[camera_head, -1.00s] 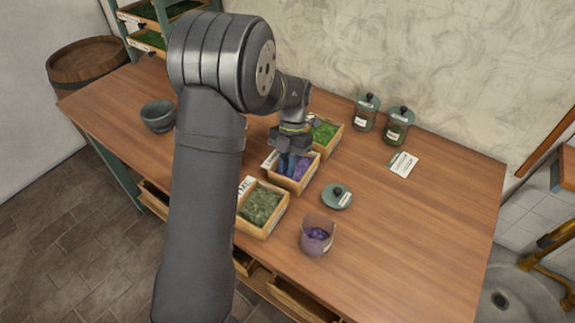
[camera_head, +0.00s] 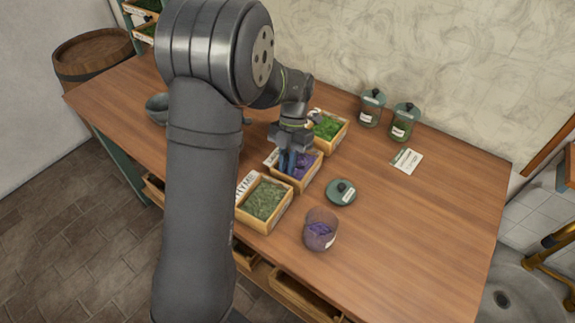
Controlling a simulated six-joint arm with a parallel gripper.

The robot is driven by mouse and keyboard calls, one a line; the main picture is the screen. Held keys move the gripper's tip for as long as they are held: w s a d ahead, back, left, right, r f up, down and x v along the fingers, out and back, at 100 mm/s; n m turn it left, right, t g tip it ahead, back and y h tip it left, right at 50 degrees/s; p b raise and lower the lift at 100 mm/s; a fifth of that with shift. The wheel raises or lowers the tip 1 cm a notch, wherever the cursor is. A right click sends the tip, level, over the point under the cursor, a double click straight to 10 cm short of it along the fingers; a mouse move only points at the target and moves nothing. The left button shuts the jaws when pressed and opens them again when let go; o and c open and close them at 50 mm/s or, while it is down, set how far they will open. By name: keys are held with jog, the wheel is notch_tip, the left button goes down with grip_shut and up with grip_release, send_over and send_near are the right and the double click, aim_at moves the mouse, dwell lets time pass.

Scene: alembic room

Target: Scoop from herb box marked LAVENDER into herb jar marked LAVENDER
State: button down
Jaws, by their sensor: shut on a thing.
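A small wooden box of purple herb (camera_head: 308,165) sits between two boxes of green herb; its label is partly hidden by my arm. My gripper (camera_head: 290,160) is over this box, its fingers pointing down at the purple herb and shut. What it holds is too small and hidden to make out. An open glass jar (camera_head: 319,232) with some purple herb in it stands at the front, right of the boxes. A round green lid (camera_head: 341,192) with a dark knob lies on the table between box and jar.
A box marked THYME (camera_head: 265,203) is nearest, and a bright green herb box (camera_head: 328,127) is behind. Two lidded jars (camera_head: 388,116) and a card (camera_head: 406,161) stand and lie at the back. A grey bowl (camera_head: 156,108) is at left. The table's right side is clear.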

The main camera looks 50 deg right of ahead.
aim_at(286, 153)
jog(key=shift+r, duration=3.45)
jog(key=shift+s, duration=0.1)
jog(key=s+a+r+m+t+h, duration=0.1)
jog(key=s+a+m+t, duration=0.3)
jog(key=s+m+t, duration=0.4)
jog(key=s+a+r+m+t+h, duration=0.1)
jog(key=s+a+r+m+t, duration=0.2)
jog(key=s+a+m+t, duration=0.2)
jog(key=s+m+t, duration=0.2)
jog(key=m+t, duration=0.2)
jog(key=t, duration=0.1)
jog(key=shift+s+a, duration=0.25)
jog(key=shift+s, duration=0.15)
